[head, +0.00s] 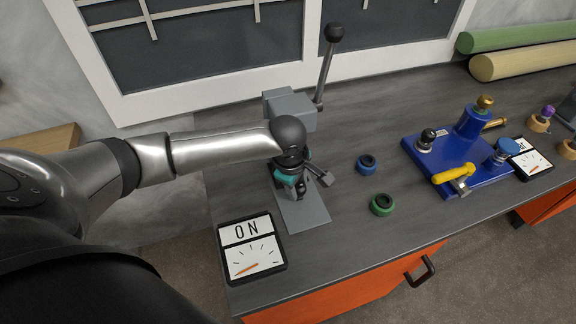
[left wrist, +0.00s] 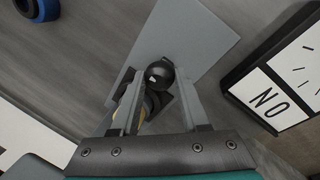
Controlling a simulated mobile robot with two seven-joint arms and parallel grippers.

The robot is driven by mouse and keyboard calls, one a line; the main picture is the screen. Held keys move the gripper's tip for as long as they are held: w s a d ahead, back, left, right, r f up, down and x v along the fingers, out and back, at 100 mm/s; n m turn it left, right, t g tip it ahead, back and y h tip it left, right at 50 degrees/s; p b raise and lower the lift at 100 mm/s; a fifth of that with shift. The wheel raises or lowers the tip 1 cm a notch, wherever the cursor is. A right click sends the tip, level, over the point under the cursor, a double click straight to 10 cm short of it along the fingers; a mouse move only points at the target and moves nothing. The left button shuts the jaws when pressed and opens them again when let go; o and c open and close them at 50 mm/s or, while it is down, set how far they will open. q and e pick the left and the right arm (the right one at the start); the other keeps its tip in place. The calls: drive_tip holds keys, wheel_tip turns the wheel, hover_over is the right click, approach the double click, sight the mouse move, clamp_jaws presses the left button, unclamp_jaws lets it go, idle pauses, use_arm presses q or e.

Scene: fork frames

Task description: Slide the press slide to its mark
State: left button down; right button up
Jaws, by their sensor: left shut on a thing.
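The grey press (head: 291,108) stands on the bench, with a raised lever (head: 325,75) ending in a black ball. Its flat grey base plate (head: 304,214) reaches toward the bench's front edge. My left gripper (head: 298,182) is low over the plate, pointing down. In the left wrist view its fingers (left wrist: 160,92) are shut on a small black round knob (left wrist: 159,72), which seems to be on the press slide. The slide's body is mostly hidden by my gripper, and I cannot make out its mark. My right gripper is not in view.
An ON sign with a dial (head: 252,249) stands close beside the plate. A blue ring (head: 367,164) and a green ring (head: 382,205) lie to the right. Farther right is a blue fixture (head: 470,150) with a yellow handle. Rolls (head: 520,62) lie at the back right.

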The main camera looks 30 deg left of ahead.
use_arm(q)
drive_tip(key=shift+s+d+p, duration=2.25)
drive_tip(key=shift+d+p, duration=0.1)
drive_tip(key=shift+p, duration=0.2)
drive_tip(key=shift+s+d+f+p, duration=0.1)
drive_tip(key=shift+s+d+p, duration=1.8)
drive_tip(key=shift+d, duration=0.2)
drive_tip(key=c, duration=0.8)
unclamp_jaws()
drive_tip(key=o, duration=0.5)
drive_tip(key=shift+w, duration=0.15)
drive_tip(key=p+v, duration=0.4)
drive_tip(key=v, duration=1.1)
